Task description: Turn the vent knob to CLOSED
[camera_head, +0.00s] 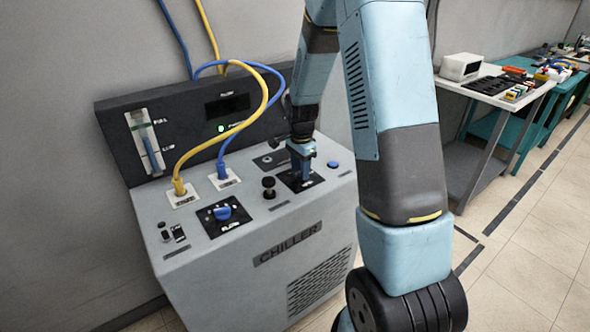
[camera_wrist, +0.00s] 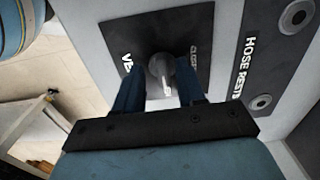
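The vent knob (camera_wrist: 160,72) is a round grey knob with a white pointer mark. The mark points toward the lower edge of the wrist view, slightly right. The knob sits on a black plate (camera_wrist: 150,32) with partly hidden white lettering; a word that looks like CLOSED is by the right finger. In the wrist view my gripper (camera_wrist: 162,70) has a dark blue finger on each side of the knob, with no clear gap at the tips. In the head view my gripper (camera_head: 304,172) points down onto the chiller's top and hides the knob.
The grey chiller (camera_head: 262,262) carries a blue knob (camera_head: 222,212), a black knob (camera_head: 268,182) and a blue button (camera_head: 333,164). Yellow (camera_head: 262,110) and blue (camera_head: 284,82) hoses loop close to my arm. A HOSE REST panel (camera_wrist: 250,70) lies right of the plate.

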